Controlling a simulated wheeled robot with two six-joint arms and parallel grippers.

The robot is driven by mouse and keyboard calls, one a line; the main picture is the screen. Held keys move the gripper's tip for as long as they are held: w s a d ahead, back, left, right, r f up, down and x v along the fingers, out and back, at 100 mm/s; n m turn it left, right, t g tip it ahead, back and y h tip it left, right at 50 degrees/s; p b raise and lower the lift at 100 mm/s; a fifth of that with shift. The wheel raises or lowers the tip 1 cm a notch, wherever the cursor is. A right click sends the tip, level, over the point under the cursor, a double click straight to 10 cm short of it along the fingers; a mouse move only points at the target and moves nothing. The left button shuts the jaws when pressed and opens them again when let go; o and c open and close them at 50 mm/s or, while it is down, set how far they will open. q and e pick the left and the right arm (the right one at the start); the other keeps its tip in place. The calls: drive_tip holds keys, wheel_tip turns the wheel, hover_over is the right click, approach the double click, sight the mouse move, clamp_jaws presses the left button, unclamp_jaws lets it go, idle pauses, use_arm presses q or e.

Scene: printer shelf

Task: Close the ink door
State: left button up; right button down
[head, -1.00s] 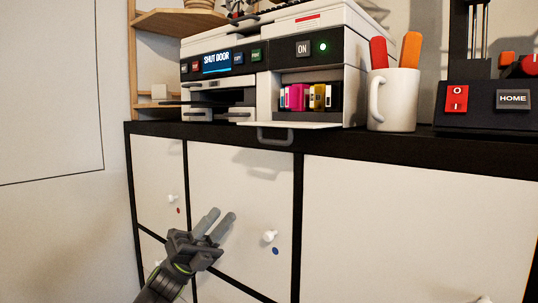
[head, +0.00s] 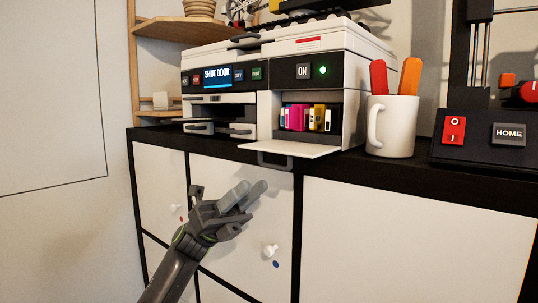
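The printer's ink door (head: 292,151) is a white flap with a grey handle (head: 275,161) hanging at its front edge. It is folded down and sticks out nearly level below the open ink bay, past the cabinet top's front edge. Coloured ink cartridges (head: 308,118) show inside the bay. The display (head: 217,76) reads "SHUT DOOR". My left gripper (head: 254,186) is in front of the white cabinet door, below and slightly left of the handle, apart from it. Its grey fingers lie close side by side, shut and empty, pointing up and right. My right gripper is out of view.
A white mug (head: 392,127) with red and orange handles stands right of the printer (head: 285,50). A dark machine with HOME (head: 508,134) and red buttons stands farther right. White knobs stick out from the cabinet, one (head: 270,251) below my gripper. Wooden shelves are behind left.

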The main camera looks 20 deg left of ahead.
sight(289, 156)
use_arm(q)
drive_tip(key=p+x, duration=0.2)
drive_tip(key=x, duration=0.4)
clamp_jaws()
